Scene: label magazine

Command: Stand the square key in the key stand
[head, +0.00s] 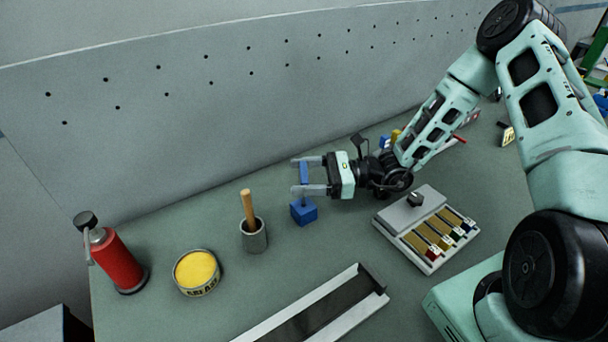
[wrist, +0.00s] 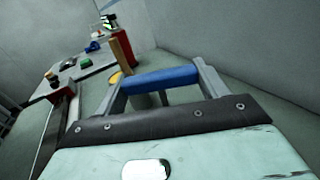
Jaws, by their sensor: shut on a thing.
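My gripper (head: 308,175) is shut on a blue bar, which I take to be the handle of the square key (head: 304,173). In the wrist view the blue bar (wrist: 160,79) spans the gap between the two grey fingers. A blue block (head: 303,212), which looks like the key stand, sits on the bench directly under the gripper. A short thin shaft shows between bar and block. I cannot tell whether the shaft is in the block or only above it. The block is hidden in the wrist view.
Left of the block stand a grey cup with a wooden handle (head: 255,238), a yellow-topped tin (head: 197,271) and a red canister (head: 117,262). A grey channel (head: 320,308) lies in front. A tray with coloured strips (head: 428,258) lies right. The perforated wall (head: 200,80) rises behind.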

